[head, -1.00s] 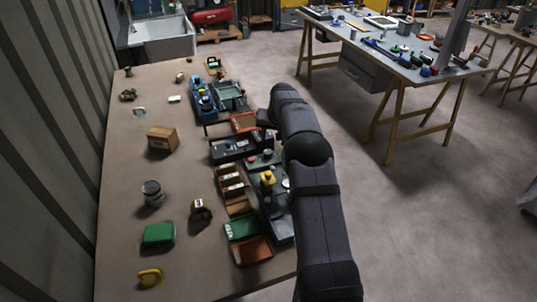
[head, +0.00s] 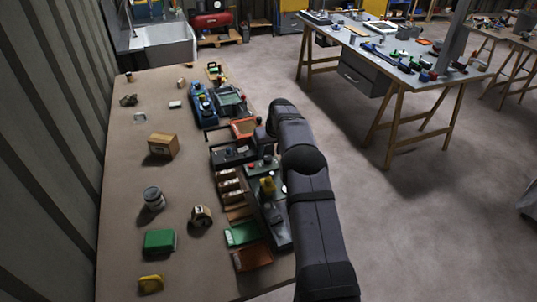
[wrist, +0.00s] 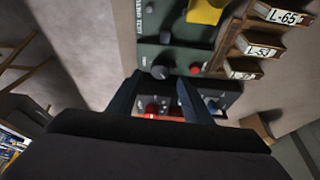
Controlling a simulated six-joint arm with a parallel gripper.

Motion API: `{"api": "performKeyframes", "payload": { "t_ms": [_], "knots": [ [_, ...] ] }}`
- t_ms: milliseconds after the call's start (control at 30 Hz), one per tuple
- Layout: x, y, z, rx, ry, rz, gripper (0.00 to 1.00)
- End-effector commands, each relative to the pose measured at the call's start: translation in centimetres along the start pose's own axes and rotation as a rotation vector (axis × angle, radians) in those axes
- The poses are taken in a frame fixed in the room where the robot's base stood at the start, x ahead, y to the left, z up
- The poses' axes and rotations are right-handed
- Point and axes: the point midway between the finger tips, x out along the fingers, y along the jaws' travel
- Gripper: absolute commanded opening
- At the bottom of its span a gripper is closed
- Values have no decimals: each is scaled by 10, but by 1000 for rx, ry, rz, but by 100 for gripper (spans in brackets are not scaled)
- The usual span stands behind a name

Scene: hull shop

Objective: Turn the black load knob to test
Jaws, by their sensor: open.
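In the wrist view a dark green panel carries a large black knob (wrist: 160,68), with a second dark round knob (wrist: 165,38) above it. A red button (wrist: 195,69) sits to the right of the large knob. The panel has white lettering along its left edge, too turned and cut off to read fully. In the head view my gripper (head: 263,136) is over the equipment row.
A dark panel with a red part (wrist: 152,109) and a dial (wrist: 213,104) lies below the fingers. A yellow part (wrist: 205,12) stands above right of the knobs. Labelled bins (wrist: 264,47) line the right side. The bench's left part (head: 125,190) holds a cardboard box (head: 164,146) and a green box (head: 160,240).

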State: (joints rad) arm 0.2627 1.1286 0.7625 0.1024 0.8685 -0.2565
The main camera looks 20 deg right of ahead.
Motion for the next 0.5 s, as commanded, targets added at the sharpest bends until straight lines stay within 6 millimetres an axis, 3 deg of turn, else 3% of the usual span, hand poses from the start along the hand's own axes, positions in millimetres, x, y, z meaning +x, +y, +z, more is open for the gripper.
{"api": "performKeyframes", "payload": {
  "t_ms": [200,500],
  "knots": [
    [23,0,0,0,0,0,46],
    [39,0,0,0,0,0,46]
  ]
}}
